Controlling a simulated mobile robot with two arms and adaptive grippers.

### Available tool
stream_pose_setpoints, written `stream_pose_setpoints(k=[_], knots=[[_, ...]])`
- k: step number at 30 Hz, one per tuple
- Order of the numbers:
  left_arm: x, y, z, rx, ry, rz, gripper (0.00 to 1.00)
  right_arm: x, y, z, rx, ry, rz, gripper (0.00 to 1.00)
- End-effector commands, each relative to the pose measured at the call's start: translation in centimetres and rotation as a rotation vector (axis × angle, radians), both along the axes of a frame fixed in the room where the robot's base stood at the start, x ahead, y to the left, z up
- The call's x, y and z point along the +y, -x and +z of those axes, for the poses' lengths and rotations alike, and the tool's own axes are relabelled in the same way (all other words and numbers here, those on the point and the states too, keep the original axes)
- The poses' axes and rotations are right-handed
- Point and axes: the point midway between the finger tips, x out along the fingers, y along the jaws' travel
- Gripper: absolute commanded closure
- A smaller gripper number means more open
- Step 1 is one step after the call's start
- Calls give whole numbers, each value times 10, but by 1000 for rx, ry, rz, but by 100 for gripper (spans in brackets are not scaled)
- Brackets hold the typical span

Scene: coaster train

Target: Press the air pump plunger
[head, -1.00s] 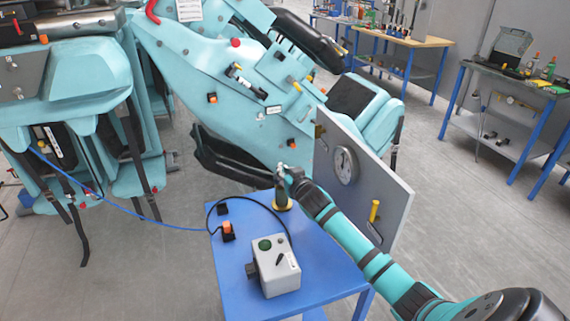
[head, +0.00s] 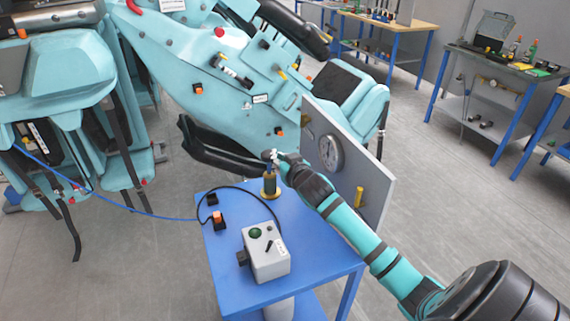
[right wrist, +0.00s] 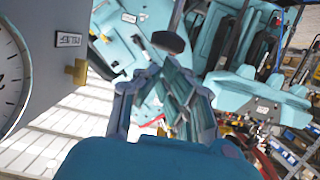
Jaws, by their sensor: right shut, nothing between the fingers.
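The air pump (head: 270,185) stands upright at the back edge of the blue table, with a dark body on a round brass-coloured base. My right gripper (head: 270,155) is shut and empty, right at the pump's top end in the head view. The plunger top is hard to make out there, and I cannot tell whether the gripper touches it. In the right wrist view, the shut fingers (right wrist: 161,72) point towards a dark rounded knob (right wrist: 168,41) just beyond the tips, perhaps the plunger's handle. My left gripper is not in view.
On the blue table (head: 222,274) are a grey control box (head: 267,257) with a green button and an orange switch (head: 218,220) with a black cable. A grey panel with a gauge (head: 331,152) stands close beside my right arm. Teal coaster seats fill the left and back.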

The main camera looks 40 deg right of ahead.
Motion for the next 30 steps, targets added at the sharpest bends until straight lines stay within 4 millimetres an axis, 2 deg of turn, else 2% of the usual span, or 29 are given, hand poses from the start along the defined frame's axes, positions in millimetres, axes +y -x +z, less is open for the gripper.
stream_pose_setpoints(k=[3,9,30], knots=[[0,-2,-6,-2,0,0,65,5,19,3,-1,1,1,100],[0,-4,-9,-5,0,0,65,9,35,9,-2,0,1,100],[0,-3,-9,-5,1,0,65,9,37,12,-4,1,1,100]])
